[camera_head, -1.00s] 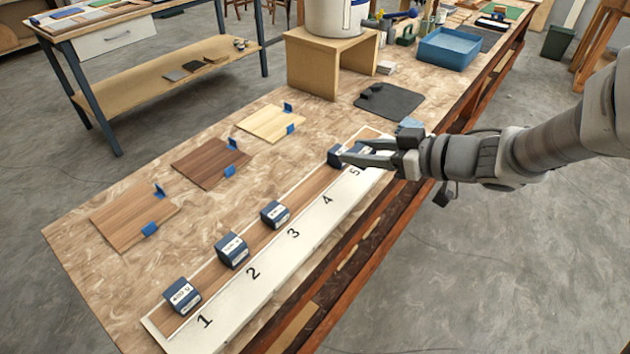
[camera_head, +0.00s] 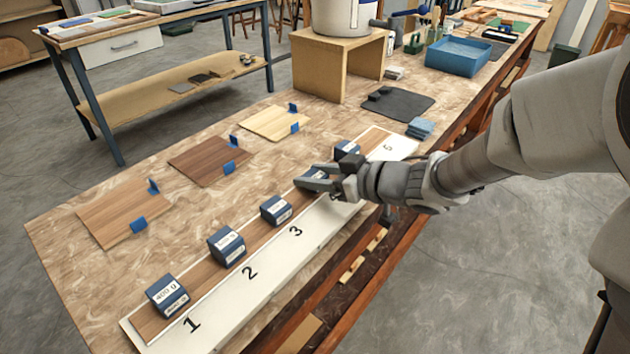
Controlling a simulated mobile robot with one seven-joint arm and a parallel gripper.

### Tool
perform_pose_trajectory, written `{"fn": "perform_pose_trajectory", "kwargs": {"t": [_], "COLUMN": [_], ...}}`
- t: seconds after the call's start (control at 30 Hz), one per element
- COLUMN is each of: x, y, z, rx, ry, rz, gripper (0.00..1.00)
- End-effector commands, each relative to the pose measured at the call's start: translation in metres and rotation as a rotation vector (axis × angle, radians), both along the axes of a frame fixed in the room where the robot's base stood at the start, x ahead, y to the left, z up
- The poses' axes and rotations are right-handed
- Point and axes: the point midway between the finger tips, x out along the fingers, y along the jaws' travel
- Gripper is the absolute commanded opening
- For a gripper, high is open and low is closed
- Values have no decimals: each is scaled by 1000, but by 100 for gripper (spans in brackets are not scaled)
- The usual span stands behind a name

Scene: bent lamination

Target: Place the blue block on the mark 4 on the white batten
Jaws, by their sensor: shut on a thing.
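My gripper (camera_head: 318,183) is shut on a blue block (camera_head: 308,181), in line with the row of blocks and beyond the one at mark 3. The fingers partly cover the block; I cannot tell whether it touches the strip. Mark 4 is hidden behind my gripper. Labelled blue blocks stand at mark 1 (camera_head: 167,295), mark 2 (camera_head: 227,246) and mark 3 (camera_head: 276,210). Another blue block (camera_head: 347,149) stands just beyond my gripper.
Wood sample boards (camera_head: 125,213) with blue clips lie left of the row. A dark mat (camera_head: 398,104), stacked blue pads (camera_head: 420,127) and a blue tray (camera_head: 458,56) are farther back. The block beyond my gripper and the mark 3 block stand close on both sides.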

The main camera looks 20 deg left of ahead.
Motion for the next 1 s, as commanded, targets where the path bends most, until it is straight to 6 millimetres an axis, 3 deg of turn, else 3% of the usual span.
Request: {"fn": "perform_pose_trajectory", "kwargs": {"t": [0.33, 0.37, 0.5, 0.87, 1.0], "x": [0, 0, 0, 0, -4], "y": [0, 0, 0, 0, -19], "z": [-2, -2, -1, 4, 14], "rx": [2, 0, 1, 0, 1], "ry": [-1, -2, -1, -2, -2], "rz": [0, 1, 0, 1, -4], "gripper": [0, 55, 80, 80, 80]}}
